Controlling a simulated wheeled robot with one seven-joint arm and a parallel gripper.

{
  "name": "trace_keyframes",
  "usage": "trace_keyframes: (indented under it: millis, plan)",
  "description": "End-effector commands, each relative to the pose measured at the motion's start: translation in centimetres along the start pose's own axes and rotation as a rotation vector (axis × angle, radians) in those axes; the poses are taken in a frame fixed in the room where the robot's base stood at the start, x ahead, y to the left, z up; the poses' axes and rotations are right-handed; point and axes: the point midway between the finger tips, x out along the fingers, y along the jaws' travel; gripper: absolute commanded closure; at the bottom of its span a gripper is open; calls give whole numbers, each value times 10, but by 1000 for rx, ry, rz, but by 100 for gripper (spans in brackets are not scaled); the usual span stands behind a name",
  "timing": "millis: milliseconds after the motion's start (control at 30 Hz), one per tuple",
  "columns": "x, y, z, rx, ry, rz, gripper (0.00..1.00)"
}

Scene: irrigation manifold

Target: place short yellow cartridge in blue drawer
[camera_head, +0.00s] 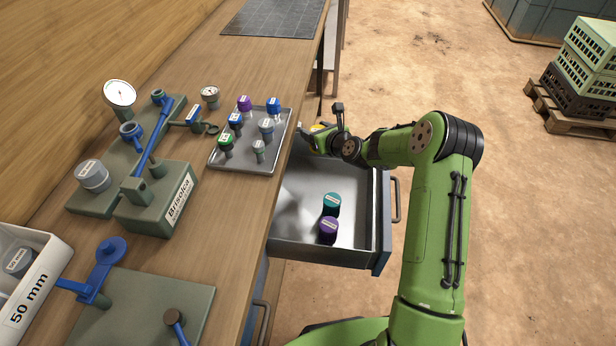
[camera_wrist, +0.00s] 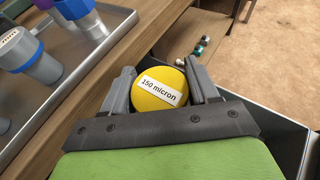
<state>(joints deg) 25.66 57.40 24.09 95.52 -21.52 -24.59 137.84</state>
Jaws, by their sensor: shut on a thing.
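The yellow cartridge (camera_wrist: 158,90) has a round top with a white "150 micron" label. My gripper (camera_wrist: 160,85) is shut on it, one finger on each side. In the head view, only a sliver of the yellow cartridge (camera_head: 318,127) shows beside my gripper (camera_head: 312,134); the rest is hidden. The gripper is at the far end of the open blue-grey drawer (camera_head: 378,235), near the bench edge. I cannot tell its height over the drawer.
A metal tray (camera_head: 215,163) with several cartridges lies on the bench left of the drawer. A green manifold with a "Brisolca" block (camera_head: 160,203) and a white "50 mm" bin (camera_head: 45,262) stand further left. The drawer's left and middle floor looks clear.

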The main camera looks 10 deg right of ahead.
Motion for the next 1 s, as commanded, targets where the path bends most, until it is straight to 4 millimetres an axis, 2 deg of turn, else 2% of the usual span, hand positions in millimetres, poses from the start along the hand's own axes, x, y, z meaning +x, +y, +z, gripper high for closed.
trace_keyframes:
  millis: [33, 200, 367, 533, 600, 867, 900, 1000]
  plan:
    - [9, 1, -21, 3, 2, 1, 74]
    - [27, 1, -64, 1, 0, 2, 74]
    - [34, 1, -80, 0, -2, 2, 74]
    - [45, 1, -108, 1, 0, 3, 74]
    - [47, 1, -114, 0, -1, 2, 74]
    - [47, 0, -114, 0, -1, 2, 74]
    - [47, 0, -115, -1, 0, 2, 39]
    - [47, 0, -114, -1, 0, 2, 24]
